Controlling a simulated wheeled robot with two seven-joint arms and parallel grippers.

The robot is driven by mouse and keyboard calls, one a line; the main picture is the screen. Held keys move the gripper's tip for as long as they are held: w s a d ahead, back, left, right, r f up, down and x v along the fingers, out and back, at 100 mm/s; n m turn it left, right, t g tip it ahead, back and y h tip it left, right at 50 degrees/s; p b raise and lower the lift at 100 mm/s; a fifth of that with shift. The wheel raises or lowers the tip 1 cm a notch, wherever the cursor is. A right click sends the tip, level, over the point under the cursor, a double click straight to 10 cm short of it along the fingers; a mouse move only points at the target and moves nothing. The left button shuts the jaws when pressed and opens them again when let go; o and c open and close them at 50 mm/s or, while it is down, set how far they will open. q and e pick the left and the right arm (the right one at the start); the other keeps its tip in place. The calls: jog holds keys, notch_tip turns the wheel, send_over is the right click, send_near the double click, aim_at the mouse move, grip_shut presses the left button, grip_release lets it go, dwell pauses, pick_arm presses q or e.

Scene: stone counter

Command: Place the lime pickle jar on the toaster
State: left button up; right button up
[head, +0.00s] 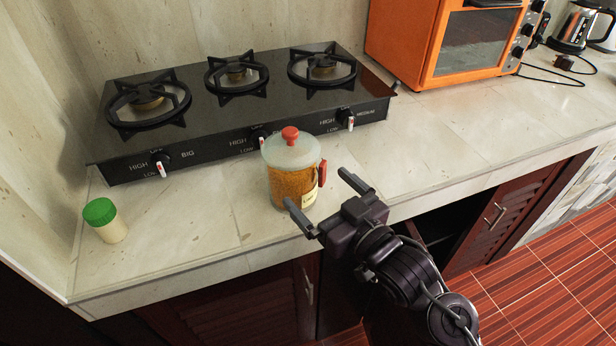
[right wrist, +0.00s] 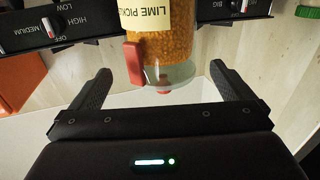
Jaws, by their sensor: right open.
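The lime pickle jar (head: 292,185) stands upright on the counter in front of the stove. It has orange-brown contents, a clear lid with a red knob and a red side piece. My right gripper (head: 317,188) is open, with its fingers pointing at the jar from the front right; nothing is held. In the right wrist view the jar (right wrist: 168,35) appears upside down, with its "LIME PICKLE" label partly visible, beyond and between the open fingers (right wrist: 160,75). The orange toaster (head: 401,45) is at the back right; its top is mostly cut off. My left gripper is not in view.
A black three-burner stove (head: 235,105) with front knobs stands behind the jar. A green-capped small jar (head: 106,222) is at the left. A kettle (head: 577,25) and a cable are at the far right. The counter (head: 440,150) right of the jar is clear. A cabinet door below stands open.

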aim_at(310, 179)
jog(key=shift+w+a+r, duration=0.1)
jog(key=shift+w+a, duration=0.15)
jog(key=shift+w, duration=0.15)
jog(key=shift+p+x, duration=0.3)
jog(key=shift+x, duration=0.65)
jog(key=x, duration=0.3)
jog(key=shift+w+a+r+p, duration=0.25)
jog(key=shift+p, duration=0.15)
jog(key=shift+w+a+f, duration=0.1)
jog(key=shift+w+a, duration=0.15)
jog(key=shift+w, duration=0.1)
jog(key=shift+c, duration=1.1)
jog(key=c, duration=1.5)
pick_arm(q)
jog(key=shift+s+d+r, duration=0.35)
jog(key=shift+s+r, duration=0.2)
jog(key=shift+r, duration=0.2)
pick_arm(e)
jog(key=shift+r, duration=0.25)
jog(key=shift+c, duration=0.2)
